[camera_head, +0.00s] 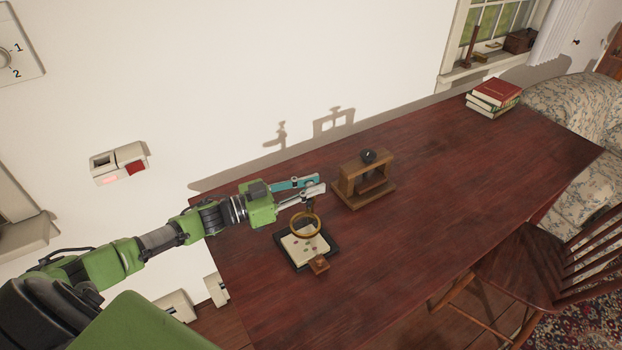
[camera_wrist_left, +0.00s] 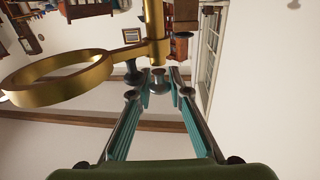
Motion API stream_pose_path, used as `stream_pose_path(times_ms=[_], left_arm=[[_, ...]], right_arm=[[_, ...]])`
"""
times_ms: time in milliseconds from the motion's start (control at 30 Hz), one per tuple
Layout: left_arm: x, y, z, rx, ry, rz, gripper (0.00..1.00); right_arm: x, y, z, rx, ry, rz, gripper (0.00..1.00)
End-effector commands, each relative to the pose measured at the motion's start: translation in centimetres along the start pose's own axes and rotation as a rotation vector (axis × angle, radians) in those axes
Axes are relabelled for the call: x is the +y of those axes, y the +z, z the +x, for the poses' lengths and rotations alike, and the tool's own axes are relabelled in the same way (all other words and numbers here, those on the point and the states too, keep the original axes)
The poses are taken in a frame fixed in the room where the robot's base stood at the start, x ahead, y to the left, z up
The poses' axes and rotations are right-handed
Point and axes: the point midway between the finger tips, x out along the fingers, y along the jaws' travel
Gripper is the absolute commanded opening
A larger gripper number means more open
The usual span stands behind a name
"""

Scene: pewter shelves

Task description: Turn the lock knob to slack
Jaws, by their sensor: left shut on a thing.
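A magnifier with a brass ring (camera_head: 305,214) stands over a dark tray with a pale sheet (camera_head: 293,264) at the near left of the table. In the left wrist view the brass ring (camera_wrist_left: 38,98) reaches left from an upright brass post (camera_wrist_left: 155,18). My left gripper (camera_head: 318,186) comes in from the left at the top of this stand. It also shows in the left wrist view (camera_wrist_left: 158,78), its teal-padded fingers closed around a small metallic lock knob (camera_wrist_left: 157,87) by the post. In the head view the fingers hide the knob. My right gripper is in neither view.
A wooden frame stand (camera_head: 350,188) with a black knob on top stands just right of my gripper. A small wooden block (camera_head: 319,265) lies at the tray's near edge. Books (camera_head: 493,95) sit at the far right. The table (camera_head: 440,190) between is clear.

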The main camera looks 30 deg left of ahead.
Motion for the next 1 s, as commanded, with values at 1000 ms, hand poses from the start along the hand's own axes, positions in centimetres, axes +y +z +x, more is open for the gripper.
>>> stream_pose_path(times_ms=[1000], left_arm=[[0.0, 0.1, 0.0, 0.000, -0.712, -0.007, 0.00]], right_arm=[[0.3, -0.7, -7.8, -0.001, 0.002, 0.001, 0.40]])
